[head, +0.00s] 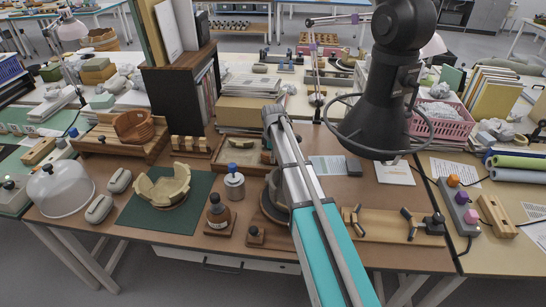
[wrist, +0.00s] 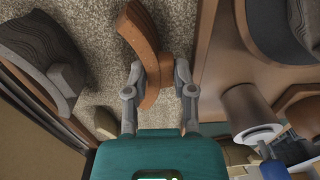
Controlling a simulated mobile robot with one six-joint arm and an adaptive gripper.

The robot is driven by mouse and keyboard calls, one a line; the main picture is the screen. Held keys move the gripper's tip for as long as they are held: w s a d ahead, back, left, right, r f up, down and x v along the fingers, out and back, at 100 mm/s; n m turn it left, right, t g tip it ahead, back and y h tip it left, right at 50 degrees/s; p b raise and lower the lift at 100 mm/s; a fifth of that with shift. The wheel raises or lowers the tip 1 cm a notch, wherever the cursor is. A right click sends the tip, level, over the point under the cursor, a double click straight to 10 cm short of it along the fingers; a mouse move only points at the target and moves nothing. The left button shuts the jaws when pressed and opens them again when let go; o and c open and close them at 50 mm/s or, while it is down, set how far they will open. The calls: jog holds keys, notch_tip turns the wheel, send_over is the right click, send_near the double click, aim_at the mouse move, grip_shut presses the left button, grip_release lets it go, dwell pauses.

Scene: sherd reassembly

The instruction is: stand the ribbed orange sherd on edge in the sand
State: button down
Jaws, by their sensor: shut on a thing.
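The ribbed orange sherd (wrist: 143,38) is a curved reddish-brown piece in the wrist view. My gripper (wrist: 160,80) is shut on it, with one finger on each side near its lower end. The sherd's upper part reaches over the speckled sand (wrist: 98,42). I cannot tell whether its edge touches the sand or is sunk in it. In the head view the sand tray (head: 228,152) lies mid-table, partly covered by my arm. The held sherd and the fingertips cannot be made out there.
A dark grey ribbed sherd (wrist: 32,42) lies on the sand to the left in the wrist view. The tray's wooden rim (wrist: 208,55) and a grey cylinder (wrist: 247,106) are to the right. A blue-topped jar (head: 234,183) and brown bottle (head: 218,212) stand near the tray.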

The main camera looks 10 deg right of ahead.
dwell(0.3)
jog(key=shift+c, duration=1.8)
grip_release()
jog(key=shift+r, duration=0.15)
